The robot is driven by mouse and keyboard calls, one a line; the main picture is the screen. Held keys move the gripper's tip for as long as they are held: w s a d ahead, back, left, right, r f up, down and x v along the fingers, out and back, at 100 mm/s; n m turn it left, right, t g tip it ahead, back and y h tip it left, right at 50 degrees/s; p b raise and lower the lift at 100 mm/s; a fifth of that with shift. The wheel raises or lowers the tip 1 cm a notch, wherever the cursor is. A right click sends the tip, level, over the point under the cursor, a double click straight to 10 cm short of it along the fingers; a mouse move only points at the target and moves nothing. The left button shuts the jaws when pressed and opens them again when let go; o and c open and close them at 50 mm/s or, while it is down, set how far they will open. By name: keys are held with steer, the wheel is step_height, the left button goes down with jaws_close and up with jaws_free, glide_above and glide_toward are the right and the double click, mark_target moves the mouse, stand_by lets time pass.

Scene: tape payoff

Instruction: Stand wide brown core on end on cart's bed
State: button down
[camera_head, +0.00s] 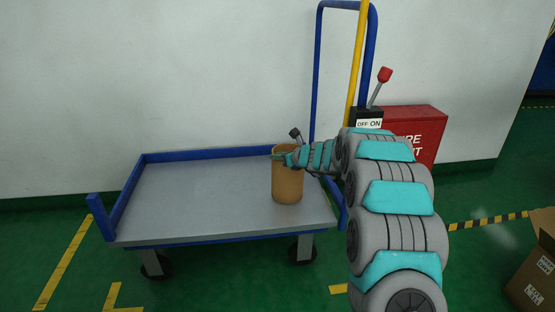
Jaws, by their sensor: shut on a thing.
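The wide brown core (287,187) is upright at the right part of the cart's grey bed (200,190). Its lower end appears to be at the bed's surface, but I cannot tell whether it touches. My gripper (281,157) is at the core's upper rim, shut on it, with my arm reaching in from the right. The fingertips are small in this view, and part of the core's top is hidden behind the gripper.
The cart has blue side rails (215,152) and a tall blue handle (318,70). Behind my arm stand a red box (430,130) and a lever with an OFF/ON plate (369,124). A cardboard box (535,275) is at lower right. The bed's left and middle are clear.

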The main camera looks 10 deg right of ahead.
steer(key=shift+f, duration=0.15)
steer(key=c, duration=1)
jaws_free()
steer(key=shift+o, duration=0.2)
steer(key=v, duration=1.2)
steer(key=shift+p, duration=0.45)
